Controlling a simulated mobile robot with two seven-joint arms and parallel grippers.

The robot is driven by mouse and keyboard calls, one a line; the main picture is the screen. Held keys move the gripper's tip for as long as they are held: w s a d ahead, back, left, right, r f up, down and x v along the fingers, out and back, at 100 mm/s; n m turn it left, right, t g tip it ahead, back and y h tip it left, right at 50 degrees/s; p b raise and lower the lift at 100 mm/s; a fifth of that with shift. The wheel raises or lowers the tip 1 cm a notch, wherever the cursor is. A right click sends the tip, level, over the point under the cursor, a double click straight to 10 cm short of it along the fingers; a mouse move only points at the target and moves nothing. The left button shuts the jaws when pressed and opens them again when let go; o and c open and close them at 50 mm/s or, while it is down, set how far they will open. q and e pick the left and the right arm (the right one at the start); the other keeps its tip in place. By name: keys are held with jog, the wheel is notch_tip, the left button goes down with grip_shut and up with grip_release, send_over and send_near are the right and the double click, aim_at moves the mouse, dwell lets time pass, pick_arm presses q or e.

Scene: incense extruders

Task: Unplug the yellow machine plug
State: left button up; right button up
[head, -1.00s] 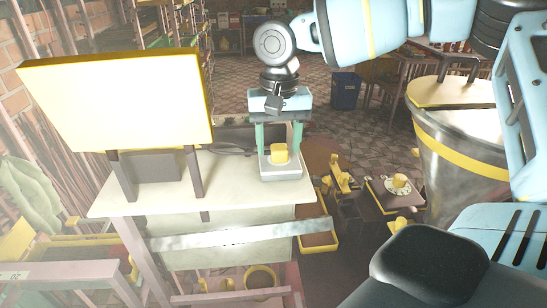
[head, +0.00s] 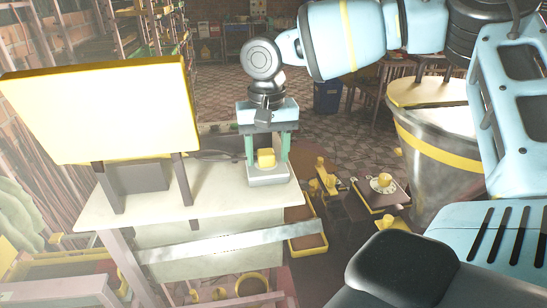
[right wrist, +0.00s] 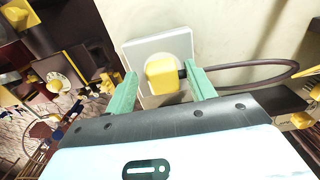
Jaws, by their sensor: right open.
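The yellow plug (head: 265,158) sits in a pale square socket block (head: 268,176) at the right end of the white table top. It also shows in the right wrist view (right wrist: 161,75), seated on the square plate (right wrist: 150,49), with a dark cable (right wrist: 240,66) looping off to the right. My right gripper (head: 267,153) points down over the plug, its green fingers open, one on each side of it. In the right wrist view the left finger stands apart from the plug; the right finger is close to the plug's cable side. My left gripper is not in view.
A large yellow-edged panel (head: 100,112) stands on the white table (head: 140,210), left of the socket. A metal drum with a yellow band (head: 437,145) stands to the right. Low trays and a plate with yellow pieces (head: 383,185) lie beyond the table's right end.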

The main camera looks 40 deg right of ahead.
aim_at(265, 152)
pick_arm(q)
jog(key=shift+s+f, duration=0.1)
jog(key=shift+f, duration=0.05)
pick_arm(e)
jog(key=shift+a, duration=0.1)
dwell(0.3)
dwell(0.4)
grip_shut()
jog(key=shift+r, duration=0.1)
jog(key=shift+w+r+p, duration=0.15)
jog(key=shift+r+p, duration=0.05)
jog(key=shift+r, duration=0.65)
jog(key=shift+w+r+p, duration=0.1)
jog(key=shift+r+p, duration=0.1)
jog(key=shift+r, duration=0.6)
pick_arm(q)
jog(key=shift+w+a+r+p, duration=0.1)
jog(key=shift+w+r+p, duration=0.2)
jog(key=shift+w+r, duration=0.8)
pick_arm(e)
jog(key=shift+a+r, duration=0.1)
jog(key=shift+r, duration=1.1)
